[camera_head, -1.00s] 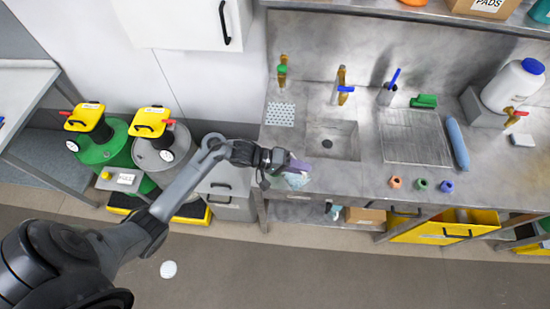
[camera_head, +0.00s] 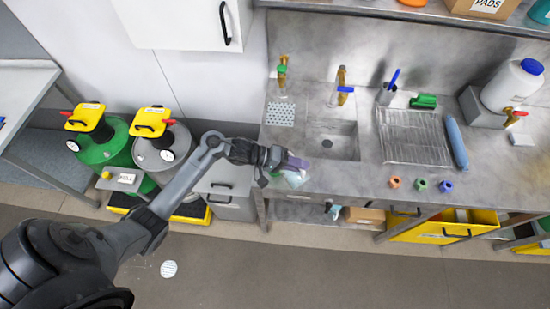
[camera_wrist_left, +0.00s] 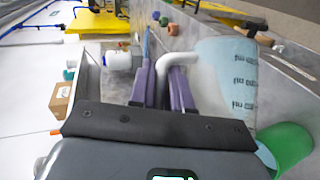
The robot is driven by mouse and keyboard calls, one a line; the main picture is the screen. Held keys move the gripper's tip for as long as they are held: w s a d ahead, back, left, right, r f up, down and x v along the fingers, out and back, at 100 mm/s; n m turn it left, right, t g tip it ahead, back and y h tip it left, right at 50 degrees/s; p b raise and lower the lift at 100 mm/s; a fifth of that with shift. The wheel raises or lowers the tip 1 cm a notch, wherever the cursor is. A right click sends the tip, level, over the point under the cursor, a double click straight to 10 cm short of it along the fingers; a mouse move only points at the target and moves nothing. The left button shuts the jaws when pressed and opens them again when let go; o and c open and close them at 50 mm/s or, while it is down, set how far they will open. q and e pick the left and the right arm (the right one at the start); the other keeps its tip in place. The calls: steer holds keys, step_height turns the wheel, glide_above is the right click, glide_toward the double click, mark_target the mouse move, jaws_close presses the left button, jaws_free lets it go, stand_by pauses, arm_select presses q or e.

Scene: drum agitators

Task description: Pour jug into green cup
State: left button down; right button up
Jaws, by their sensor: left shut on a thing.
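My left gripper (camera_head: 290,161), with purple fingers, is over the counter's front edge, left of the sink. In the left wrist view, the gripper (camera_wrist_left: 165,88) is shut on the white handle of the jug. The jug (camera_wrist_left: 222,70) is pale blue and translucent with dark markings. In the head view, the jug (camera_head: 295,179) is small and partly hidden by the gripper. The green cup (camera_head: 421,185) stands on the counter well to the right, between the orange cup and the blue cup. It also shows small in the left wrist view (camera_wrist_left: 163,21). My right gripper is out of view.
A wire rack (camera_head: 413,137) lies behind the orange cup (camera_head: 394,182) and blue cup (camera_head: 446,186). A white container (camera_head: 513,87) stands right. Drums with yellow tops (camera_head: 152,121) stand left.

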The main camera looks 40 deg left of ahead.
mark_target(300, 184)
arm_select(q)
steer(key=shift+w+a+r+n+h+p, duration=0.1)
steer(key=shift+a+r+n+h+p, duration=0.15)
steer(key=shift+a, duration=0.25)
steer(key=shift+w+a+r+n+h+p, duration=0.1)
steer(key=shift+a+r+h+p, duration=0.15)
steer(key=shift+a, duration=0.2)
stand_by(1.1)
steer(key=shift+a+r, duration=0.3)
stand_by(0.6)
